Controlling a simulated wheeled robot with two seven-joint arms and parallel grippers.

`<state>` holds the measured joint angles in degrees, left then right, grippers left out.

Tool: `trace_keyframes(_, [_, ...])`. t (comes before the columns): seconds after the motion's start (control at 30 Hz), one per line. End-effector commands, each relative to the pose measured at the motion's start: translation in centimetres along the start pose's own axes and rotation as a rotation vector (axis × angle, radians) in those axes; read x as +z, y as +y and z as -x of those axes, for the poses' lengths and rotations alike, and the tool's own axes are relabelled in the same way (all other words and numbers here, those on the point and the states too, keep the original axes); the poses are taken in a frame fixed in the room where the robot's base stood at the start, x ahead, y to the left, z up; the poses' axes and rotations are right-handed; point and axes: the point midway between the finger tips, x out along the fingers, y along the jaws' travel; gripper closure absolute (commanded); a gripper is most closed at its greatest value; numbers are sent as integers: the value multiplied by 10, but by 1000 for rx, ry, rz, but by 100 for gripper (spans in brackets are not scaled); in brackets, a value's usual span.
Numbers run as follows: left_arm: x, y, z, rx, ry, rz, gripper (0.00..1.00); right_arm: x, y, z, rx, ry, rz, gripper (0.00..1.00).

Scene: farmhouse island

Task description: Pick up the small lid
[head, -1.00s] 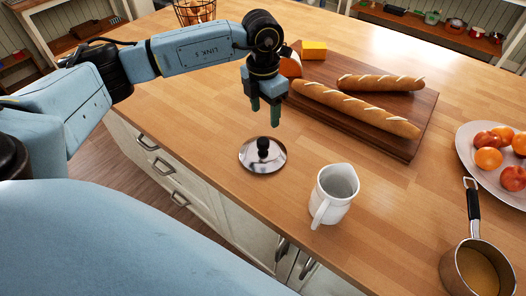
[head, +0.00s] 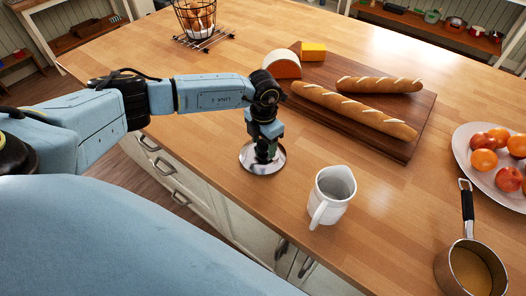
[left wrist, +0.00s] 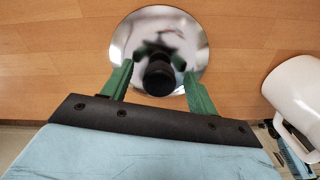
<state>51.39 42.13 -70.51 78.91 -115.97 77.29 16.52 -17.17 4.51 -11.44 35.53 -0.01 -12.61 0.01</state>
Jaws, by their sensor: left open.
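The small lid is a round, shiny metal disc with a black knob. It lies flat on the wooden island top near the front edge in the head view (head: 248,166). In the left wrist view the lid (left wrist: 135,30) fills the upper middle, its black knob (left wrist: 158,77) facing the camera. My left gripper (head: 265,152) is right above the lid, pointing down. In the left wrist view its green fingers (left wrist: 158,82) are open, one on each side of the knob, with gaps visible. In the head view the gripper hides the knob. My right gripper is not in view.
A white jug (head: 331,196) stands close to the right of the lid. Behind is a dark board (head: 405,145) with two baguettes and cheese. A saucepan (head: 470,268) and a fruit plate (head: 463,155) are at the right. A wire egg basket (head: 195,20) stands at the back.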

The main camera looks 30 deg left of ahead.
Motion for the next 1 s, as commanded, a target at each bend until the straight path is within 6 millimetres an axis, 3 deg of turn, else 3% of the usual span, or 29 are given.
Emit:
trace_keyframes(0.3, [0,0,-6,1,-1,-1,42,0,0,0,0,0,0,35])
trace_keyframes(0.7, [0,0,-5,1,-2,-1,93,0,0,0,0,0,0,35])
trace_keyframes(1.0, [1,0,2,0,-5,-1,93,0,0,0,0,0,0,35])
